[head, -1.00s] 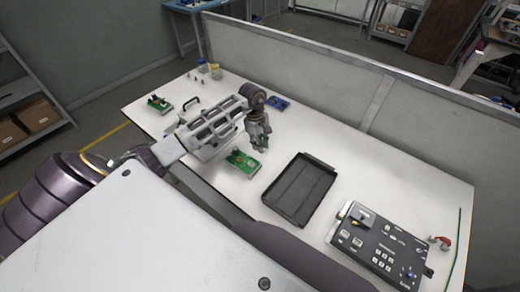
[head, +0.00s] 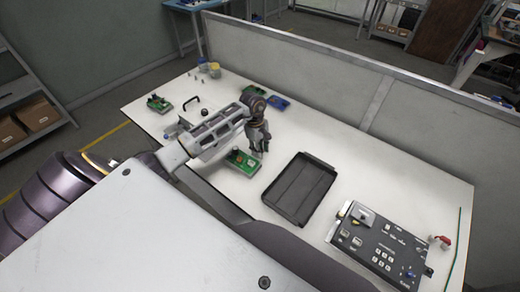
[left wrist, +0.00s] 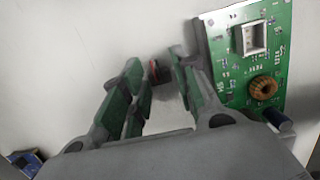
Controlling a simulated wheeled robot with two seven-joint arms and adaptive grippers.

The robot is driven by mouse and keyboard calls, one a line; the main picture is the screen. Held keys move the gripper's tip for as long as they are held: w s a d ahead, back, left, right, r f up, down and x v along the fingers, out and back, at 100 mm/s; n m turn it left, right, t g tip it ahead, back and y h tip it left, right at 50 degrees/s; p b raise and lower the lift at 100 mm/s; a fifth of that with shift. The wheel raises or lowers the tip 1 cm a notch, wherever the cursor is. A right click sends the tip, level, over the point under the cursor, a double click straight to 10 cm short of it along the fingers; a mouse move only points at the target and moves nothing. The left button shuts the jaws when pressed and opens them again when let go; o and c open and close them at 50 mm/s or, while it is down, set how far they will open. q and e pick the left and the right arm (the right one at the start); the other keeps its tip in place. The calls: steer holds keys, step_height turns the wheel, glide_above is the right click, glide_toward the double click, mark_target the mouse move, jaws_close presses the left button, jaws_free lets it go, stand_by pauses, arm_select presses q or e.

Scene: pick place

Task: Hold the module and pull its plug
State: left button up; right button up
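The module, a green circuit board (head: 241,162), lies flat on the white table. In the left wrist view the board (left wrist: 270,80) is at the upper right, with a white socket (left wrist: 252,38) and a copper-coloured coil. My left gripper (head: 259,150) is just right of the module in the head view, pointing down. In the left wrist view its green-padded fingers (left wrist: 158,72) stand apart, beside the board. A small, blurred dark-reddish thing shows between them; I cannot tell whether it is the plug or is touched. My right gripper is out of view.
A black tray (head: 326,172) lies right of the module. A dark control panel (head: 382,247) is further right, with a red item (head: 440,241) beyond it. A low partition (head: 330,75) borders the table.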

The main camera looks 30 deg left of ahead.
arm_select(q)
steer(key=shift+o, duration=0.6)
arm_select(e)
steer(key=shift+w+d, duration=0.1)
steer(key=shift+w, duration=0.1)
arm_select(q)
steer(key=shift+r, duration=0.15)
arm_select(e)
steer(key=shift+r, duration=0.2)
arm_select(q)
steer(key=shift+a+r, duration=0.1)
steer(key=shift+r, duration=0.2)
step_height(320, 180, up, 11)
steer(key=a, duration=0.1)
steer(key=shift+a+r+b, duration=0.15)
steer(key=shift+a+b, duration=0.15)
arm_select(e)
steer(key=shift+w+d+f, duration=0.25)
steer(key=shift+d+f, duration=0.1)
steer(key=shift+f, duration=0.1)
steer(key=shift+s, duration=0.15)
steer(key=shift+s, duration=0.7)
